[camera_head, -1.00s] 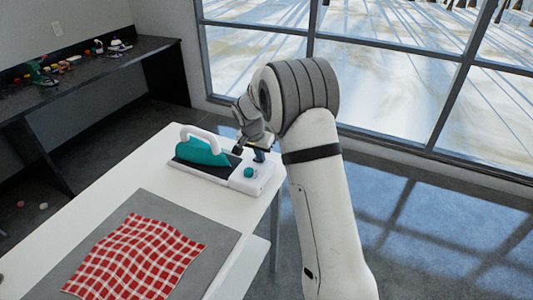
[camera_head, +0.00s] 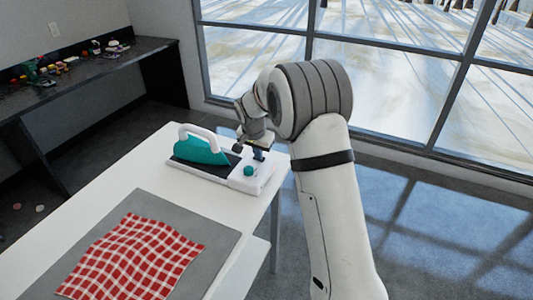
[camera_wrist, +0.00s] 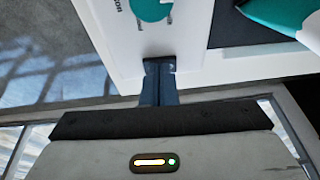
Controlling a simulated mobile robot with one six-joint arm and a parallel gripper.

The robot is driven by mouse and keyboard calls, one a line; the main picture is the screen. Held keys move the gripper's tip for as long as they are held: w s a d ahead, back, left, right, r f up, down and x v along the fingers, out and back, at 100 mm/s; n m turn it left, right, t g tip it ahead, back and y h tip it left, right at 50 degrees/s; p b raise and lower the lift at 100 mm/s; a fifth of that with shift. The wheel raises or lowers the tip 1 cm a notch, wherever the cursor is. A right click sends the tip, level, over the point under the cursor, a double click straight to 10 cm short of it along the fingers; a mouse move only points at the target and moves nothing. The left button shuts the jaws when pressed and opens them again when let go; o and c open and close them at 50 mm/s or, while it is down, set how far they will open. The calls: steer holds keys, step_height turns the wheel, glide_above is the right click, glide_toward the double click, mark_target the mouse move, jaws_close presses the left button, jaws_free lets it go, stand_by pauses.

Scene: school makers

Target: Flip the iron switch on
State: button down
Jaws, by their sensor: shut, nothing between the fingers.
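A teal iron (camera_head: 201,150) with a white handle rests on the dark pad of a white base (camera_head: 262,182) at the table's far end. A round teal knob (camera_head: 248,171) sits on the right part of the base, and it shows partly cut off at the top of the wrist view (camera_wrist: 152,9). Printed lettering is beside the knob there, only partly readable. My gripper (camera_wrist: 160,67) is shut and empty, with its fingertips over the edge of the white base, apart from the knob. In the head view my gripper (camera_head: 258,155) is just behind the knob; contact with the base cannot be told.
The white table (camera_head: 150,178) carries a grey mat (camera_head: 215,238) with a red checked cloth (camera_head: 132,258) on it. A dark bench (camera_head: 100,65) with small items stands along the left wall. Windows are behind, and the floor to the right is clear.

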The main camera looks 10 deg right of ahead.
steer(key=shift+f, duration=0.1)
steer(key=shift+r, duration=0.25)
steer(key=d+v, duration=0.1)
steer(key=v, duration=1.2)
steer(key=shift+w+r, duration=0.25)
steer(key=shift+r, duration=0.15)
steer(key=shift+d, duration=0.15)
steer(key=s+d+r+n, duration=0.1)
steer(key=s+d+r, duration=0.15)
steer(key=s, duration=0.55)
steer(key=s+d+r+n, duration=0.1)
steer(key=s+d+n, duration=0.15)
steer(key=s, duration=0.45)
steer(key=s+d+f+n, duration=0.1)
steer(key=s+f, duration=0.1)
steer(key=s, duration=0.8)
steer(key=s+d+f+n+y, duration=0.1)
steer(key=s+d+f+n, duration=0.1)
steer(key=s, duration=0.7)
steer(key=shift+s+d+f, duration=0.25)
steer(key=shift+s+d, duration=0.1)
steer(key=c, duration=2.1)
jaws_free()
steer(key=shift+c, duration=0.2)
